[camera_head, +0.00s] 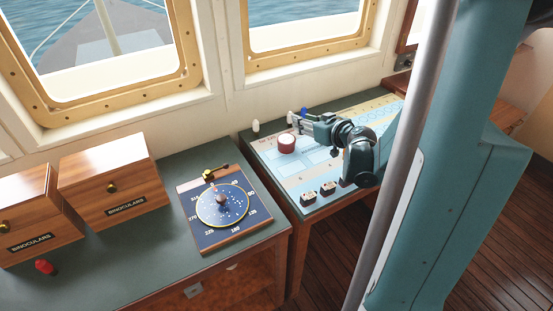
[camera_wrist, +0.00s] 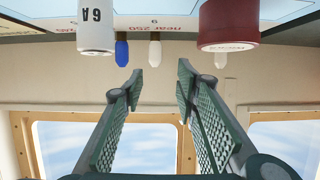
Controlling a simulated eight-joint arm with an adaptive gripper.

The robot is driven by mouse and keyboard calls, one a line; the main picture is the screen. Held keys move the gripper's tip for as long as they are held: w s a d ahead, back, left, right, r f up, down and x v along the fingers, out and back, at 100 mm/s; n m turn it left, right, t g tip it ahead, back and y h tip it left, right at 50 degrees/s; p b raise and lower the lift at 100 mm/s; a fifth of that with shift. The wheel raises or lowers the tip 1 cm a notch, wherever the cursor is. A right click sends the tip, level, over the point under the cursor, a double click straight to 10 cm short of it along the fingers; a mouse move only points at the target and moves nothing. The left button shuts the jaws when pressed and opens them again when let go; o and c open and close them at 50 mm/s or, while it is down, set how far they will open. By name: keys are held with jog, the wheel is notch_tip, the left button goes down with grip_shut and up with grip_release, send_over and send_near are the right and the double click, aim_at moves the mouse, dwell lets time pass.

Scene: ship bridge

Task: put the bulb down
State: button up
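Several small bulbs stand upright at the far edge of the chart table. The wrist view is upside down. In it a white bulb (camera_wrist: 155,50) lies between the lines of my fingers, just beyond the tips, with a blue bulb (camera_wrist: 121,52) beside it. Another white bulb (camera_wrist: 221,47) stands partly behind a red cylinder. In the head view I see a white bulb (camera_head: 255,126) at left and the blue bulb (camera_head: 303,112). My gripper (camera_wrist: 160,70) is open and empty; it is low over the chart table in the head view (camera_head: 297,122). Which bulb is meant, I cannot tell.
The red, white-topped cylinder (camera_head: 287,144) and a white cylinder marked 6A (camera_wrist: 96,28) stand close to my fingers. A compass board (camera_head: 207,236) and wooden binoculars boxes (camera_head: 112,183) occupy the left table.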

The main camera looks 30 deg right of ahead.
jog(key=s+a+r+g+y, duration=0.1)
jog(key=s+a+r+g, duration=0.2)
jog(key=a, duration=0.8)
jog(key=s+a+r+g+y, duration=0.15)
jog(key=s+a, duration=0.25)
jog(key=a, duration=0.6)
jog(key=s+a+r+g+h, duration=0.1)
jog(key=s+a, duration=0.4)
jog(key=s, duration=0.4)
jog(key=s+a+r+g+h, duration=0.1)
jog(key=s+a, duration=0.4)
jog(key=s, duration=0.4)
jog(key=shift+s+r+h, duration=0.25)
jog(key=shift+r+h, duration=0.1)
jog(key=shift+o, duration=0.5)
